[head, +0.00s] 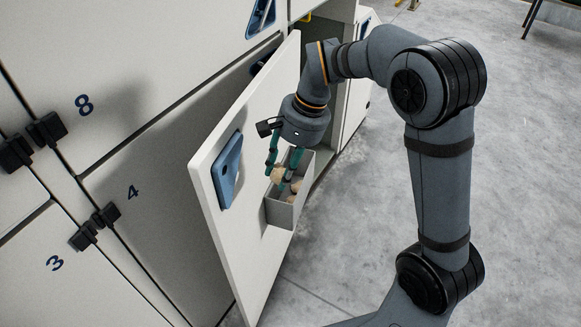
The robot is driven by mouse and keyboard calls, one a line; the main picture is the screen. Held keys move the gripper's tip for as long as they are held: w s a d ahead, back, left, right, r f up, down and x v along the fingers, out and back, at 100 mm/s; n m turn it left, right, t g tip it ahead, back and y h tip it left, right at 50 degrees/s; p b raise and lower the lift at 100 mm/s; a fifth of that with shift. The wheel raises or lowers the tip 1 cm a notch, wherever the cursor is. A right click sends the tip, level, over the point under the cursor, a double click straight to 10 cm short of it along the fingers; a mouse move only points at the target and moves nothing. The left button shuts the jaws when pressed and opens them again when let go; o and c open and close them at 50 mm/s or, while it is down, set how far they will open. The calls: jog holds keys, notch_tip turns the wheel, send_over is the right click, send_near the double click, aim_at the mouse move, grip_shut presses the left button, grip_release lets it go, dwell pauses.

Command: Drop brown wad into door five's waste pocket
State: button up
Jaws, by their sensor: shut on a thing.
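My gripper (276,177), with teal fingers, points down at the open top of a grey waste pocket (281,214). It is shut on a small tan-brown wad (278,174), held at the pocket's near-left rim. I cannot tell whether the wad touches the rim. The pocket is fixed to the face of a white door (235,240) that stands swung open. Light brown lumps (296,186) show inside the pocket, partly behind a finger. No number shows on this door, so I cannot read it as five.
A blue handle (229,170) sticks out from the open door, left of my gripper. Closed panels marked 8 (84,105), 4 (132,191) and 3 (54,263) with black hinges fill the left. An open compartment lies behind the door.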

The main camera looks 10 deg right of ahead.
jog(key=w+d+f+m+t+b, duration=0.1)
jog(key=w+d+f+m+b, duration=0.1)
jog(key=w+f, duration=0.4)
jog(key=w+d+f+m+t+y+b, duration=0.1)
jog(key=w+f+b, duration=0.4)
jog(key=f, duration=0.5)
jog(key=shift+w+d+f+m+t, duration=0.15)
jog(key=shift+w+d+m+t, duration=0.25)
jog(key=shift+d+m, duration=0.55)
jog(key=shift+a, duration=0.2)
jog(key=o, duration=0.8)
jog(key=shift+s, duration=0.1)
jog(key=v, duration=1.2)
jog(key=shift+d, duration=0.2)
jog(key=shift+f, duration=0.15)
